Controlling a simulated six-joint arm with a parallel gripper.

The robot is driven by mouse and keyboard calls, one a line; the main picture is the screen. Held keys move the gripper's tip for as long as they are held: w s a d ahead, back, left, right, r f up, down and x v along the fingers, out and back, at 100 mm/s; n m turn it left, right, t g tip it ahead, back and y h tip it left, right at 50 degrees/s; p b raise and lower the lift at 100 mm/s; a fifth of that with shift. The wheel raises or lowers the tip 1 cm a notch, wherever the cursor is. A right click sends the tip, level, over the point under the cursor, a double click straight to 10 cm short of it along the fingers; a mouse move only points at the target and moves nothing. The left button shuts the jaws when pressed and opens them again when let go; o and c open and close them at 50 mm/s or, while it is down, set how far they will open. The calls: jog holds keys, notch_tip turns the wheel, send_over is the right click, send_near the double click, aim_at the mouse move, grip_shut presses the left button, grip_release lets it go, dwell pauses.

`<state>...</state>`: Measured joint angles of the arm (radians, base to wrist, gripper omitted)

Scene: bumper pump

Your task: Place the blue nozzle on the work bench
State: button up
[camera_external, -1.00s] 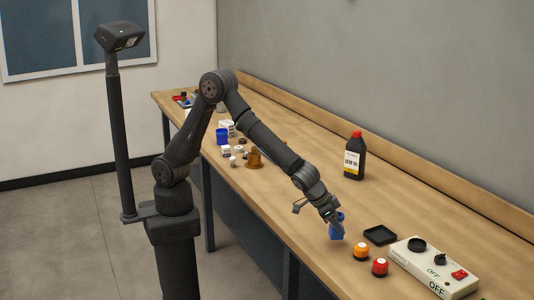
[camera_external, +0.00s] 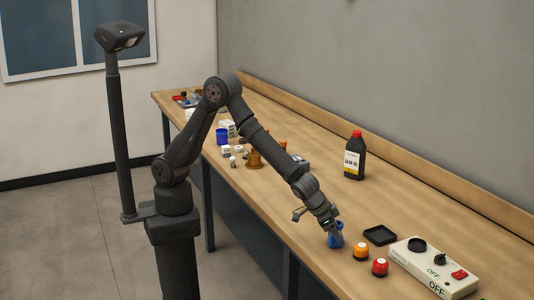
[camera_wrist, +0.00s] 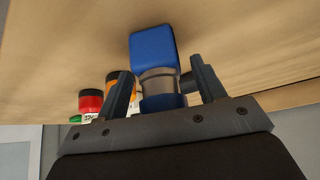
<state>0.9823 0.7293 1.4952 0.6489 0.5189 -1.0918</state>
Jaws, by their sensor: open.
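The blue nozzle (camera_external: 336,240) stands on the work bench (camera_external: 420,208) near its front edge, left of the orange-topped jar. In the wrist view the nozzle (camera_wrist: 153,48) shows a blue block-like end, a grey band and more blue below. My gripper (camera_external: 332,226) is right at the nozzle, over its upper part. In the wrist view my gripper (camera_wrist: 161,70) is open, with one finger on each side of the nozzle and gaps between them and it. The nozzle's upper end is partly hidden by the gripper in the external view.
An orange-topped jar (camera_external: 361,252), a red-topped jar (camera_external: 380,267) and a shallow black tray (camera_external: 380,235) are close on the right. A control box (camera_external: 432,267) lies beyond them. A dark bottle (camera_external: 354,157) stands farther back. Several small items crowd the bench's far left.

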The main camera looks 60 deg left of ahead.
jog(key=v, duration=1.2)
jog(key=shift+r, duration=0.15)
jog(key=x, duration=1.2)
jog(key=shift+f, duration=0.2)
jog(key=shift+r, duration=0.2)
